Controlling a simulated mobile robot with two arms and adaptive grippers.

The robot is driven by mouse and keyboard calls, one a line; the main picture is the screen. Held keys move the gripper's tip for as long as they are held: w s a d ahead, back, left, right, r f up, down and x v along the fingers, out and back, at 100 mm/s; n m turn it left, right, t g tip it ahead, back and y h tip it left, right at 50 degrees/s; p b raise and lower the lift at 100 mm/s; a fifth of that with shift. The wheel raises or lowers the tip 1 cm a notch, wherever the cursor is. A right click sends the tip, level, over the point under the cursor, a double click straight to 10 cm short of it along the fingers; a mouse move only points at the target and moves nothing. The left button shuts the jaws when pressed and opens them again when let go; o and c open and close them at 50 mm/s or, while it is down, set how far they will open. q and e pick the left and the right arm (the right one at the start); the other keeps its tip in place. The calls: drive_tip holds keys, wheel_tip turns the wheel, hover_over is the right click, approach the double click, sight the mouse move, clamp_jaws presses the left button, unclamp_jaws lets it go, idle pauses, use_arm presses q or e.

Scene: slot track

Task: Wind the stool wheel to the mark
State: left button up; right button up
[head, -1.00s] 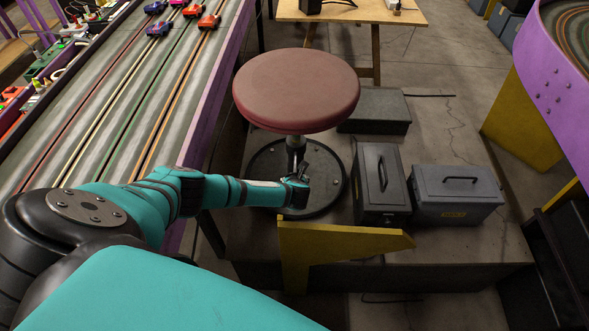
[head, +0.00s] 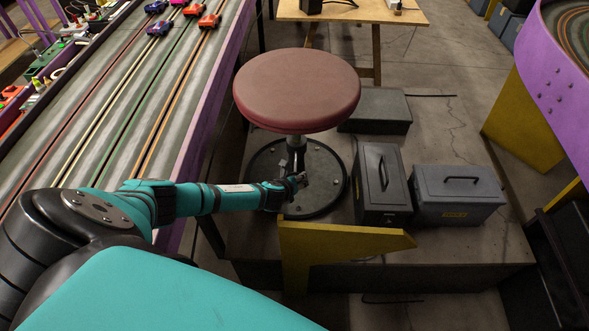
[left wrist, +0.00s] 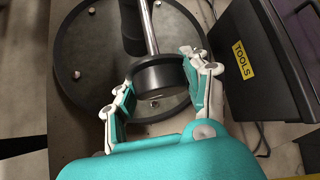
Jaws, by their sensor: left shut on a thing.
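The stool has a round dull-red seat (head: 297,88) on a metal post and a round black base (head: 322,165) in the head view. In the left wrist view, the shiny post (left wrist: 148,25) rises behind a short dark round part (left wrist: 160,88), which seems to be the stool wheel. My left gripper (head: 299,180) is low beside the post, under the seat. In the left wrist view its two teal-padded fingers (left wrist: 158,92) are on either side of the dark round part, closed on it. I cannot make out a mark. My right gripper is not in view.
A black box (head: 382,185) and a grey toolbox (head: 457,192) stand right of the stool base. A yellow bracket (head: 340,241) is in front. The slot track (head: 120,100) with small cars runs along the left. A wooden table (head: 355,12) stands behind.

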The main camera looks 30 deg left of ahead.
use_arm(q)
drive_tip(key=o, duration=1.2)
drive_tip(key=shift+c, duration=0.2)
drive_tip(key=v, duration=1.2)
